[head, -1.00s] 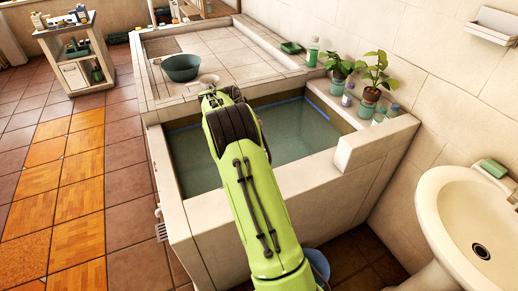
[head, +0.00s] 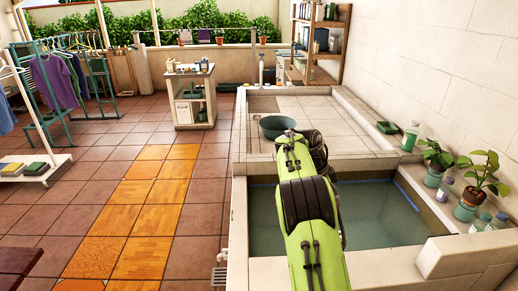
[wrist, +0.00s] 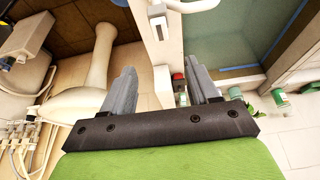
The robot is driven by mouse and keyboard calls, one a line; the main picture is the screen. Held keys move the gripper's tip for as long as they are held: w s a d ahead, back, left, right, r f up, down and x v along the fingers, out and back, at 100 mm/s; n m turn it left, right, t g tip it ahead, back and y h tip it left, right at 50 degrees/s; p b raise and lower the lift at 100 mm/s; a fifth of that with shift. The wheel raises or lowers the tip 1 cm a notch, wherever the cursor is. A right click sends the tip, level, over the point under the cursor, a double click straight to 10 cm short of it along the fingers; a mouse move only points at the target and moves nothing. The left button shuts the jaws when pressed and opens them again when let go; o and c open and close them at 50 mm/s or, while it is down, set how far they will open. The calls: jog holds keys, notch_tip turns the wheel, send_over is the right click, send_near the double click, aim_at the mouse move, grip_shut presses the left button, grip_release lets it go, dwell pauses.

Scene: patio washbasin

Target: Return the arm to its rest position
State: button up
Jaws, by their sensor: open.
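My green arm (head: 318,240) rises from the bottom of the head view, in front of the water basin (head: 262,225). Its dark joint shows above the basin, and my gripper is hidden there. In the wrist view my gripper (wrist: 161,66) is open, with two grey fingers apart and nothing between them. Beyond the fingers are a pale wall edge and, to the left, a white pedestal sink (wrist: 95,65). Water of the basin shows at the upper right of the wrist view.
A green bowl (head: 277,127) stands on the tiled ledge (head: 340,138) behind the basin. Potted plants (head: 470,200) and bottles line the right wall. A small cart (head: 190,95) and clothes racks (head: 75,80) stand farther back. The tiled floor left of the basin is open.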

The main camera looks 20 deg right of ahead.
jog(key=s+a+r+n+t+y, duration=0.2)
jog(key=s+a+r+n+t, duration=0.2)
jog(key=s+a+r+n, duration=0.7)
jog(key=s+a+f+n+t+y, duration=0.1)
jog(key=s+a+n, duration=0.4)
jog(key=s, duration=0.3)
jog(key=s+a+f+n+t+y, duration=0.1)
jog(key=s+a+f+n, duration=0.1)
jog(key=s+a+n, duration=0.3)
jog(key=s+a, duration=0.3)
jog(key=s, duration=0.1)
jog(key=shift+f+t, duration=0.2)
jog(key=shift+t, duration=0.2)
